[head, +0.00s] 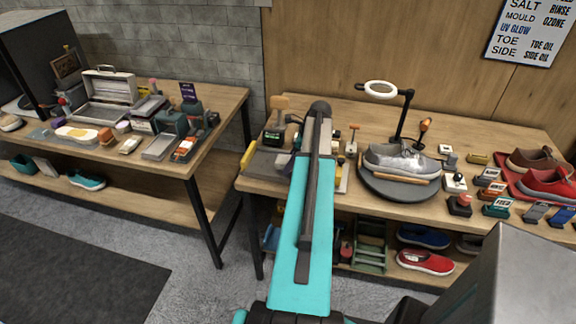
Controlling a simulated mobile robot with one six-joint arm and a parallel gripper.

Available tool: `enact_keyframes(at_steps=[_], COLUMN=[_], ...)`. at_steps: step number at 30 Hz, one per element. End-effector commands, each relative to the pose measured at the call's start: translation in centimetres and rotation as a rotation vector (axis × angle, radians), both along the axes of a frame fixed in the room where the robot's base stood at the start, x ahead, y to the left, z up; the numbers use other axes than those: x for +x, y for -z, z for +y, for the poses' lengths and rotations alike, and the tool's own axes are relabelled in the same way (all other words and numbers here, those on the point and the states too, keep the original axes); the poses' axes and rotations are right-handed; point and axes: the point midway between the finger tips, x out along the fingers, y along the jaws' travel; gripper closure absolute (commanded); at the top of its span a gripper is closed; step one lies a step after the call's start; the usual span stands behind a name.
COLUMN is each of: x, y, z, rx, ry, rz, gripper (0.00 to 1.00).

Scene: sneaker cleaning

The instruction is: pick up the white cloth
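I cannot pick out the white cloth for certain in the head view. A small whitish item (131,145) lies near the front edge of the left table, too small to tell if it is cloth. A pale flat piece (45,167) on the shelf below leans beside a teal item; its material is also unclear. My teal and dark arm rises through the middle of the view and covers part of the right table. My gripper's fingers do not show, so I cannot see whether it holds anything.
The left table (228,103) is crowded with an open case (108,86), brushes and boxes. The right table (335,103) bears a grey sneaker (402,160) on a round stand (372,186), a ring lamp (380,90) and a red tray (508,186). Open floor (205,285) lies in front.

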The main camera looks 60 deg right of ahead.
Motion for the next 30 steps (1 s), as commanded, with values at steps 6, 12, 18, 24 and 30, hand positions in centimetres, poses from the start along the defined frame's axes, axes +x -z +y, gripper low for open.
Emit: enact_keyframes(at_steps=[6,12,18,24,30], x=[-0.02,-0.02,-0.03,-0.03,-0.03], y=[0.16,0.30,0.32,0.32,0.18], z=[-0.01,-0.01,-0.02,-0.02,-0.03], rx=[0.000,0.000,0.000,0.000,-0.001], ry=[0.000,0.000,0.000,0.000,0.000], rz=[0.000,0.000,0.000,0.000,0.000], gripper=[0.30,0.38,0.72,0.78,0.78])
